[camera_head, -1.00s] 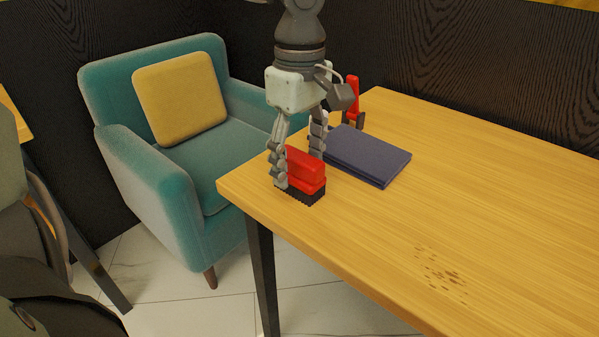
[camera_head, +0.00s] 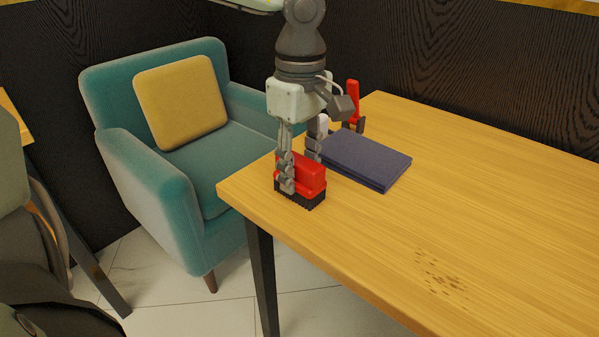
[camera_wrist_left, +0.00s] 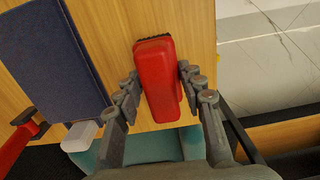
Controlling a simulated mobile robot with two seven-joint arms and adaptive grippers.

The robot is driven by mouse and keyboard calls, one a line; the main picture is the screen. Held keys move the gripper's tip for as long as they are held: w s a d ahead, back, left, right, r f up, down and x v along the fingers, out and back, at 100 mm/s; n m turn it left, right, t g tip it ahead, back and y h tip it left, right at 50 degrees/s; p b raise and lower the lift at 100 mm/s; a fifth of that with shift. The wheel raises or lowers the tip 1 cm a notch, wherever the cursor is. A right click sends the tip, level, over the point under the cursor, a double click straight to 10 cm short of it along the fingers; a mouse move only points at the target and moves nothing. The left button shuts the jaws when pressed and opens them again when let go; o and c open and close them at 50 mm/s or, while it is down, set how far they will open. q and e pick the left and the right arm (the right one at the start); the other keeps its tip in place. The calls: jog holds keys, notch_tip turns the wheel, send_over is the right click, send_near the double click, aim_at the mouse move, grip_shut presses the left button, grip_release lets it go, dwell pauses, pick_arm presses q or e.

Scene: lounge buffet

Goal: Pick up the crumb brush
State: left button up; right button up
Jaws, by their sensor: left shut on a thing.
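The crumb brush (camera_head: 313,178) has a red body and dark bristles. It stands bristles down on the wooden table (camera_head: 400,240), near the table's left corner. My left gripper (camera_head: 300,172) reaches down from above and is shut on the brush's red body, one finger on each side. In the left wrist view the red brush (camera_wrist_left: 157,80) lies between the two fingers of my left gripper (camera_wrist_left: 158,92). The bristles still appear to touch the table. My right gripper is not in view.
A dark blue book or folded cloth (camera_head: 368,160) lies just right of the brush. A red-handled item (camera_head: 353,100) and a small white object (camera_head: 323,124) are behind. Brown crumbs (camera_head: 445,283) lie nearer. A teal armchair (camera_head: 150,190) stands left of the table.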

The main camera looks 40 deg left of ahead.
aim_at(297, 159)
pick_arm(q)
jog(key=shift+r, duration=0.15)
jog(key=r, duration=0.4)
jog(key=shift+s+a+r, duration=0.1)
jog(key=shift+a+r, duration=0.05)
jog(key=shift+a, duration=0.05)
jog(key=s+a+r, duration=0.6)
jog(key=s+a, duration=0.1)
jog(key=s, duration=0.1)
jog(key=shift+s+a+r, duration=0.15)
jog(key=shift+a+r, duration=0.05)
jog(key=shift+a, duration=0.15)
jog(key=o, duration=0.6)
jog(key=c, duration=0.4)
jog(key=shift+d, duration=0.1)
